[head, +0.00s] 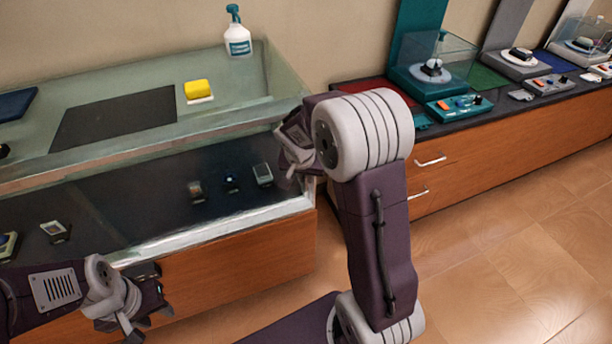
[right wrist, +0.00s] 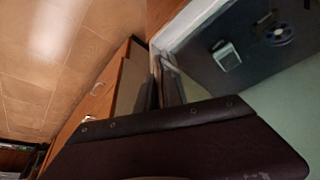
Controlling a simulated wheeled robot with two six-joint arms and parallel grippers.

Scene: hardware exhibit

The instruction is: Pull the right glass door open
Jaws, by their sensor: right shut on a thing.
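The glass display case (head: 215,232) stands at the left with a wooden base and glass upper part. Its right glass door (head: 255,185) is clear and hard to make out, so I cannot tell how far it stands open. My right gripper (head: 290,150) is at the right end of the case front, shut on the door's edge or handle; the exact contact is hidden. In the right wrist view its fingers (right wrist: 166,84) meet beside the case's pale frame. My left gripper (head: 145,305) is low in front of the case, apart from it, and looks open and empty.
Small devices (head: 230,184) lie on the dark shelf inside. A spray bottle (head: 237,32) and yellow sponge (head: 198,90) stand on the case top. A wooden cabinet (head: 480,160) with exhibits stands to the right. The tiled floor (head: 520,260) at the right is clear.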

